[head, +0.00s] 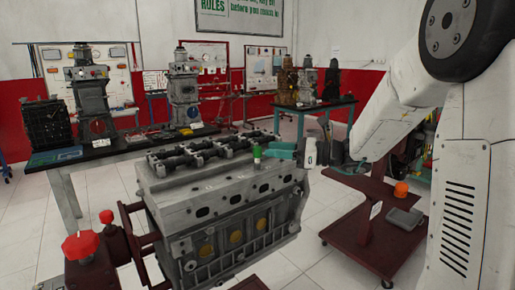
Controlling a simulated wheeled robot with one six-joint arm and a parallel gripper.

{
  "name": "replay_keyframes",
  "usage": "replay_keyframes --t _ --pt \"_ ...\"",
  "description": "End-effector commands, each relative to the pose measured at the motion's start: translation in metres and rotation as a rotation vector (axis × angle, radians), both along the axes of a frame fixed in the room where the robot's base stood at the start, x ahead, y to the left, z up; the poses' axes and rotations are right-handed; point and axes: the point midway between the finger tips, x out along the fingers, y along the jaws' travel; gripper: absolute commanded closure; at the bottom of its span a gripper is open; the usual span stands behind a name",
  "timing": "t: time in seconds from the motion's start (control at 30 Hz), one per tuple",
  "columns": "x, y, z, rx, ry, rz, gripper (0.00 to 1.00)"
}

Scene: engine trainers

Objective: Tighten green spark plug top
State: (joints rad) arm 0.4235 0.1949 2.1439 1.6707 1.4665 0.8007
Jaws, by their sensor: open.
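The green spark plug top (257,154) stands upright near the right end of the grey engine (220,200), small and green with a paler lower part. My gripper (270,150) has teal fingers and reaches in from the right over the engine's end. Its fingertips are close beside the green top, on its right. The fingers are open, with a narrow gap between them. I cannot tell whether they touch the top. The base of the top is too small to make out clearly.
A dark valve gear assembly (195,152) runs along the engine's top, left of the plug. Red knobs (80,245) stand at front left. A dark red stand (370,225) is at right. A bench (100,150) with engine trainers is behind. The floor at left is clear.

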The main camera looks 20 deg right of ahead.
Motion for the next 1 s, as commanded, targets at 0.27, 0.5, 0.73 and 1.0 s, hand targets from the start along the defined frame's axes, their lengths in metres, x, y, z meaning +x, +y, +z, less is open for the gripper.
replay_keyframes --t 0.27,0.5,0.73,1.0 --pt "0.023 0.036 0.000 -0.001 0.001 -0.001 0.58" --pt "0.031 0.046 0.000 -0.001 0.000 -0.006 0.58" --pt "0.031 0.045 0.000 -0.001 0.000 -0.007 0.67" --pt "0.031 0.045 0.000 -0.001 0.000 -0.009 1.00"
